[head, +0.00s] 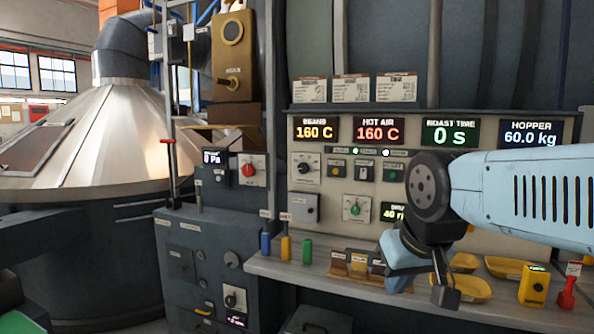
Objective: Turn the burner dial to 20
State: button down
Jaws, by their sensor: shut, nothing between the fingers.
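The control panel (335,185) carries several small dials, and their labels are too small to read, so I cannot tell for sure which is the burner dial. A dark dial on a white plate (307,169) sits at the panel's upper left. My gripper (445,294) is shut and empty, low at the right, in front of the shelf and apart from all these dials. My arm hides part of the panel's right side.
Displays above the dials read 160 C (316,131), 160 C (378,131), 0 s (449,134) and 60.0 kg (530,134). The shelf (285,266) holds small coloured cylinders, yellow trays (503,267), a yellow device (534,287) and a red item (567,293). A metal cone vessel (100,135) stands left.

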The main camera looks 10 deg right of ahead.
aim_at(303, 168)
jog(key=z, duration=0.05)
jog(key=i, duration=1)
jog(key=u, duration=0.75)
jog(key=k, duration=0.8)
jog(key=z, duration=0.55)
jog(key=i, duration=0.85)
